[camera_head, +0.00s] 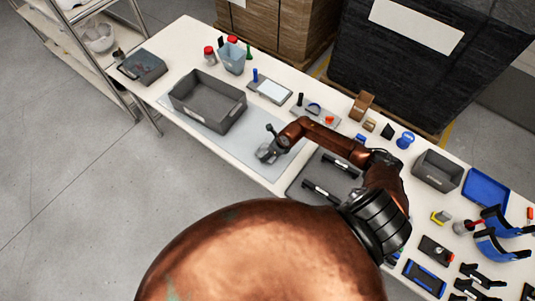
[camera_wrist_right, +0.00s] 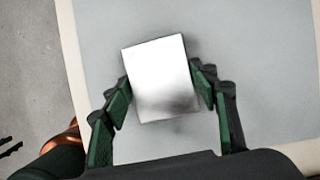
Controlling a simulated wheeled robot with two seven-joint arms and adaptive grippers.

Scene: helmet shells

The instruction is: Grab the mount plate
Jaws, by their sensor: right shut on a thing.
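The mount plate (camera_wrist_right: 160,78) is a bright, flat, nearly square plate in the right wrist view, slightly tilted. My right gripper (camera_wrist_right: 162,88) is shut on it, with one green-padded finger at each side edge. In the head view, my right gripper (camera_head: 268,153) is over the grey mat near the table's front edge, right of the grey bin. The plate is too small there to make out clearly.
A grey bin (camera_head: 182,107) stands on the mat (camera_head: 236,146). A dark tray (camera_head: 298,191) with black parts lies to the right. Blue helmet parts (camera_head: 489,243), a blue tray (camera_head: 485,188) and a grey box (camera_head: 433,177) crowd the right end. The mat around the plate is clear.

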